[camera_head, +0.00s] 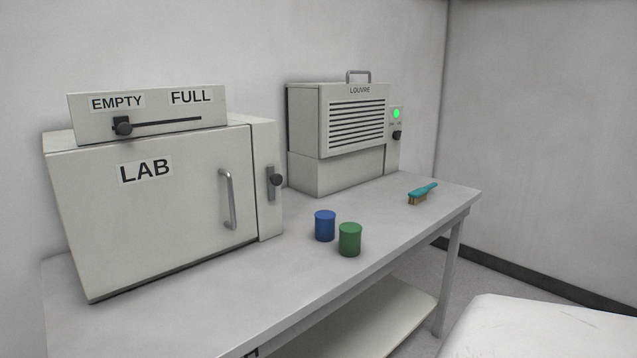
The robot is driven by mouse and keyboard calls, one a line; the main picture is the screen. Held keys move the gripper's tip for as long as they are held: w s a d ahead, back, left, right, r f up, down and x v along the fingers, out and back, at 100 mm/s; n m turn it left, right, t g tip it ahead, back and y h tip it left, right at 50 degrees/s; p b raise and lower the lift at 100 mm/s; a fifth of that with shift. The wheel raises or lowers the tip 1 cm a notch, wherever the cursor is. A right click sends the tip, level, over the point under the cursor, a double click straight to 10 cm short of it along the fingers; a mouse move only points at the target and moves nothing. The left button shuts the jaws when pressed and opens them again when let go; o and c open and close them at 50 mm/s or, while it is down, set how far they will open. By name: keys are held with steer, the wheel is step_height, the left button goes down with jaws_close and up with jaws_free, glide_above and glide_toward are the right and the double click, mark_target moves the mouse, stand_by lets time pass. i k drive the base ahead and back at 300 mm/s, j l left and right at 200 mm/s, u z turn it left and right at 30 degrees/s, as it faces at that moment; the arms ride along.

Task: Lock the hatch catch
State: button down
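No part is labelled as a hatch. The closest match is the large pale LAB door (130,225) on the box at left, which looks shut. It has a grey vertical bar handle (229,199) near its right edge. On the narrow panel right of the door, a dark round knob (276,180) sits on a short upright slot plate, around its middle height. I cannot tell from this view whether this catch is locked. My gripper is not in view.
A slider knob (123,126) stands at the EMPTY end above the door. A LOUVRE unit (334,170) with a green light (397,113) stands behind. Blue (325,226) and green (350,240) canisters and a brush (423,193) stand on the grey table (300,290).

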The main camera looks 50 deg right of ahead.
mark_target(273, 180)
steer(key=z, duration=1.25)
steer(key=i+j+z, duration=0.25)
steer(key=z, duration=0.15)
steer(key=i+j+z, duration=0.4)
steer(key=i+j, duration=0.05)
